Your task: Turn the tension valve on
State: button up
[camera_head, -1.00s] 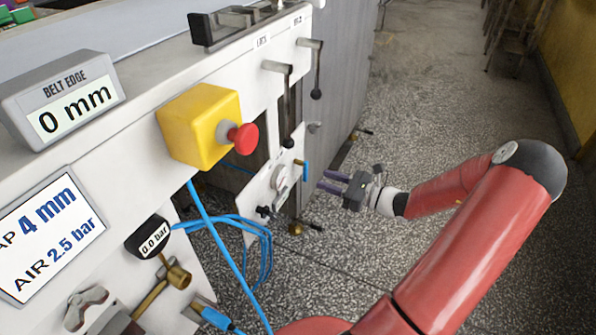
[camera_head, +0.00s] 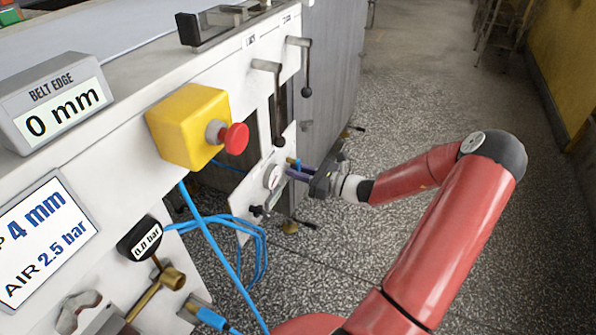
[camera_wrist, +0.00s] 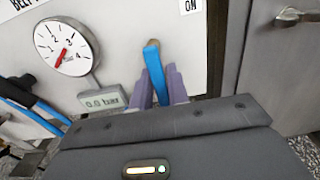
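The tension valve shows as a blue lever handle (camera_wrist: 155,78) on a brass-coloured pivot in the wrist view, hanging down from the white panel (camera_wrist: 118,40). An "ON" label (camera_wrist: 190,7) is up and to its right. My gripper (camera_wrist: 161,88) has its two purple fingers on either side of the blue handle, with little space between. They look open; contact is not clear. In the head view my gripper (camera_head: 294,172) is at the panel, mostly covering the handle. A round gauge (camera_wrist: 67,46) has its needle at the low end; the display (camera_wrist: 103,101) below reads 0.0 bar.
A red stop button (camera_head: 234,137) on a yellow box is above and left of my gripper. A grey cabinet (camera_wrist: 270,70) stands to the right. The floor at right is free.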

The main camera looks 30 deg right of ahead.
aim_at(292, 153)
grip_shut()
jog(key=shift+d, duration=0.1)
jog(key=n+b, duration=0.4)
jog(key=n, duration=0.1)
jog(key=w+d+r+n+b, duration=0.1)
jog(key=n+b, duration=0.3)
jog(key=n, duration=0.1)
jog(key=w+d+n+b, duration=0.1)
jog(key=n+b, duration=0.4)
jog(key=shift+d+r, duration=0.1)
jog(key=shift+r, duration=0.3)
jog(key=n+b, duration=0.1)
jog(key=r+n+b, duration=0.1)
jog(key=n+b, duration=0.1)
jog(key=shift+r, duration=0.15)
